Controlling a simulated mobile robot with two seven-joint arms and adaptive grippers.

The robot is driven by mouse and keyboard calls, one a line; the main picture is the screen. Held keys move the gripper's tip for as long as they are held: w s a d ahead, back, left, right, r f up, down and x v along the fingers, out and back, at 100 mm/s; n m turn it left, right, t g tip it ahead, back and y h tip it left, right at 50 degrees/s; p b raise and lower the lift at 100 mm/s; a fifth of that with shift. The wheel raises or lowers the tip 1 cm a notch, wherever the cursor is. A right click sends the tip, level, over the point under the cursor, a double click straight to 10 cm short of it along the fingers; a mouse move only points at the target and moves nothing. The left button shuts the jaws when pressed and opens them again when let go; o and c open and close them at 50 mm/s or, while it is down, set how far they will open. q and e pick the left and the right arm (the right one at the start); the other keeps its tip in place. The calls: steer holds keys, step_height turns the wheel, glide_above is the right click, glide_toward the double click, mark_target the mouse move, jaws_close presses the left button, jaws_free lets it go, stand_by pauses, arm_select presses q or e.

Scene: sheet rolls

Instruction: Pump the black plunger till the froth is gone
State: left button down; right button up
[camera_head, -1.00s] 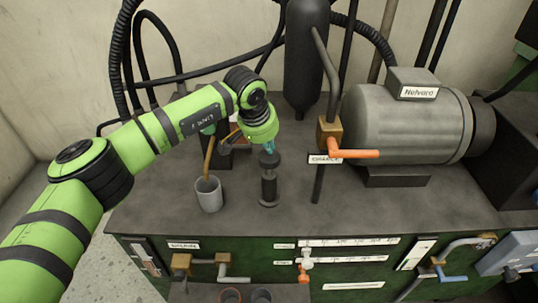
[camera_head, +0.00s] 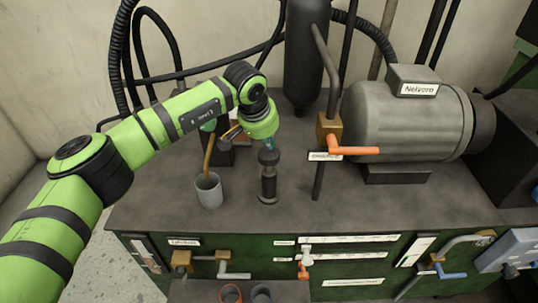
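The black plunger (camera_head: 268,184) stands upright on the dark bench, with a rounded knob (camera_head: 268,156) on top. My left gripper (camera_head: 268,146) points down at the knob from just above and seems to touch or nearly touch it. Its fingers are small and mostly hidden under the green wrist, so I cannot tell whether they are open or shut. A grey cup (camera_head: 209,190) stands left of the plunger with a brown tube (camera_head: 209,155) running down into it. I cannot make out froth in the cup. My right gripper is out of view.
A grey motor tank (camera_head: 408,120) labelled Nelvaro is at the right. An orange-handled valve (camera_head: 354,150) sits between it and the plunger. A black cylinder (camera_head: 305,55) and hoses stand behind.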

mark_target(267, 155)
arm_select(q)
steer(key=shift+f, duration=0.15)
steer(key=shift+s+f+b, duration=0.1)
steer(key=shift+f+b, duration=2.3)
steer(key=shift+f, duration=0.5)
steer(key=shift+r, duration=0.1)
steer(key=shift+r+p, duration=1.3)
steer(key=shift+r, duration=1.6)
steer(key=shift+r, duration=0.1)
